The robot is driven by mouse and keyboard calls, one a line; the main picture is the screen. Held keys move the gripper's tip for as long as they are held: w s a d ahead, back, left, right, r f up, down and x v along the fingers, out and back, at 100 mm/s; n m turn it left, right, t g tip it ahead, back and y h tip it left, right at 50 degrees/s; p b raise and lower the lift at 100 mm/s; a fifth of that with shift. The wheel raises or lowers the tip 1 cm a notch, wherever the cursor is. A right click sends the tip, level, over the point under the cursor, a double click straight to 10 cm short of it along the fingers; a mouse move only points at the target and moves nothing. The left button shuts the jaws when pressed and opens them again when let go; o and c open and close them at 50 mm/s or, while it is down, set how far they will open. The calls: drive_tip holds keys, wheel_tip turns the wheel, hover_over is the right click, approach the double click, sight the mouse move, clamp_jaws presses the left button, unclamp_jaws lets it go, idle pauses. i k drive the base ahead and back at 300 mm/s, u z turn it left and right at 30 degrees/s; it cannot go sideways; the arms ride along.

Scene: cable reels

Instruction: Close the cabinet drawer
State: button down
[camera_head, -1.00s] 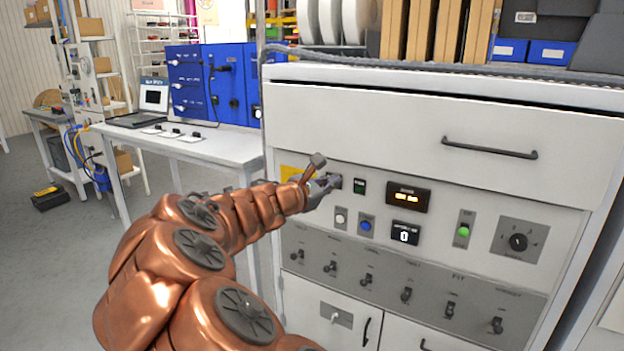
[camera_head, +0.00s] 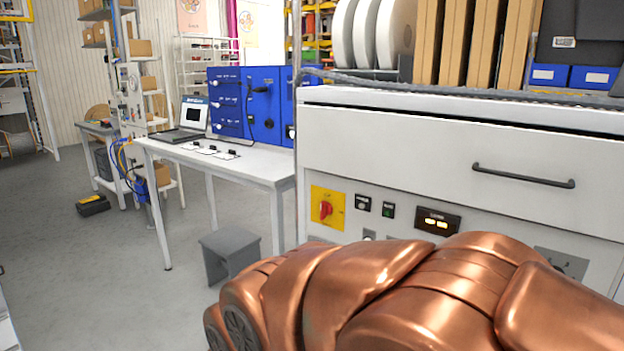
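The cabinet (camera_head: 312,166) is white and stands at the right. Its wide top drawer (camera_head: 400,145) has a dark bar handle (camera_head: 523,176) on the right part of its front. A dark gap runs along the drawer's top edge, under the cabinet top; I cannot tell how far the drawer stands out. My copper arm crosses the lower right of the picture, in front of the cabinet's lower panel. My gripper is not in view.
Below the drawer are a red switch on a yellow plate (camera_head: 327,207) and a lit display (camera_head: 437,220). Reels (camera_head: 368,32) and upright boards stand on top. A white table (camera_head: 230,165) and grey stool (camera_head: 230,255) stand left.

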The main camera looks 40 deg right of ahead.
sight(573, 182)
drive_tip(key=u, duration=2.2)
drive_tip(key=k, duration=1)
drive_tip(key=z, duration=1.4)
drive_tip(key=i, duration=0.5)
drive_tip(key=z, duration=0.1)
